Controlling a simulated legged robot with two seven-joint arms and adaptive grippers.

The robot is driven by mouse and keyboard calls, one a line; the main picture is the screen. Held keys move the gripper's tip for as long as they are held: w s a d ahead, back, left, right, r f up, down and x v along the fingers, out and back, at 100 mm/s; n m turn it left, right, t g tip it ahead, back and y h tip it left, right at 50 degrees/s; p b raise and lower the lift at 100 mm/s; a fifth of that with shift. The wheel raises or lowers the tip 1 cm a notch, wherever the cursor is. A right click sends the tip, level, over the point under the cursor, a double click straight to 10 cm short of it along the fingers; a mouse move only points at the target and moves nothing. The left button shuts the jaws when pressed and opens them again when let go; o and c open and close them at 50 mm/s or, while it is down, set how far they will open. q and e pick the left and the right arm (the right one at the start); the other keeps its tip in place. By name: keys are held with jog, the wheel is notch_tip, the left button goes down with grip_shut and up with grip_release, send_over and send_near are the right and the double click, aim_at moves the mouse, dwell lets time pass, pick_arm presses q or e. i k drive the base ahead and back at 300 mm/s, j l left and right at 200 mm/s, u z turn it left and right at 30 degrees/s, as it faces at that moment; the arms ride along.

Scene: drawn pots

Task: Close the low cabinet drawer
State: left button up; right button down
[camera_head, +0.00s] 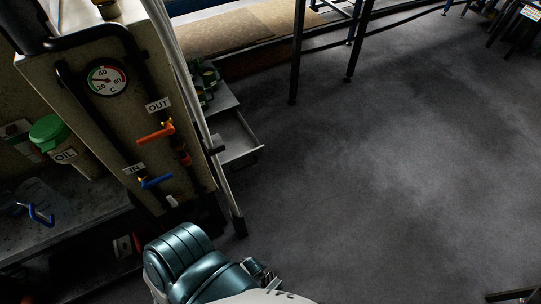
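The low cabinet (222,97) stands at the left of centre, partly hidden behind the tall panel with the gauge. Its drawer (240,142) is pulled out to the right over the floor, and its inside looks empty. A teal and white part of my own arm shows at the bottom, left of centre, well apart from the drawer. A small dark metal piece beside it is too unclear to name. I make out no gripper fingers in this view.
The tall panel (125,125) with a gauge, pipes and valve handles stands left of the drawer. A light pole (194,110) passes just in front of the cabinet. A bench (70,215) holds a green-lidded oil container (68,148). The grey floor (390,190) to the right is clear.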

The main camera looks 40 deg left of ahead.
aim_at(242, 150)
jog(key=i+l+u, duration=0.1)
jog(key=i+u, duration=0.25)
jog(key=i, duration=0.2)
jog(key=i+l+u, duration=0.25)
jog(key=i+u, duration=0.15)
jog(key=i, duration=0.15)
